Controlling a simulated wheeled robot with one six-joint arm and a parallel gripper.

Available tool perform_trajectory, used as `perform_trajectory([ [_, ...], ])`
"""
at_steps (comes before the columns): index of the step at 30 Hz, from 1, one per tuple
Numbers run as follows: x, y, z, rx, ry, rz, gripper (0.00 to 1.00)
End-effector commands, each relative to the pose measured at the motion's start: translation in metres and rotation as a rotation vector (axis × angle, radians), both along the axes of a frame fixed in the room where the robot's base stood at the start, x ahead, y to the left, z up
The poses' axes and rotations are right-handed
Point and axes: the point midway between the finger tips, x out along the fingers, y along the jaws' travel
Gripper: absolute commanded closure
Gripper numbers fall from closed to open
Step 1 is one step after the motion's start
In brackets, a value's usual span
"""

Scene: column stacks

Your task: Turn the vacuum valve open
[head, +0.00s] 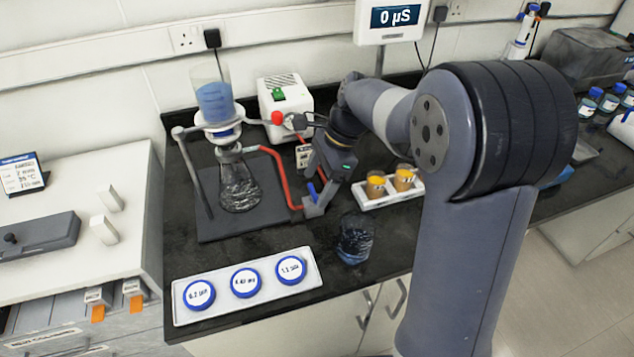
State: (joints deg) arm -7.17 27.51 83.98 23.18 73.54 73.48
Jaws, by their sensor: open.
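My gripper (318,203) points down over the bench, open, beside the end of the red hose. A small blue lever (311,189), apparently the vacuum valve's handle, stands close at the left of its fingers. The fingers hide most of the valve body, and I cannot tell whether they touch the lever or straddle it. The red hose (280,172) runs from the glass filter flask (239,187) down to that spot. A funnel with blue liquid (214,103) sits above the flask. A white pump box (285,100) with a green switch stands behind.
A glass beaker (355,238) stands just in front of my gripper. A white holder with two orange-filled jars (390,196) is to the right. A white tray (315,279) with several blue-rimmed discs lies at the front edge.

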Motion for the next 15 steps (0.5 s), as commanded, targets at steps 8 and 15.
perform_trajectory([
  [8,-0.001,0.0035,-0.0081,0.0,-0.001,0.001,0.27],
  [15,-0.001,0.0033,-0.0079,0.0,0.0,0.0,0.36],
])
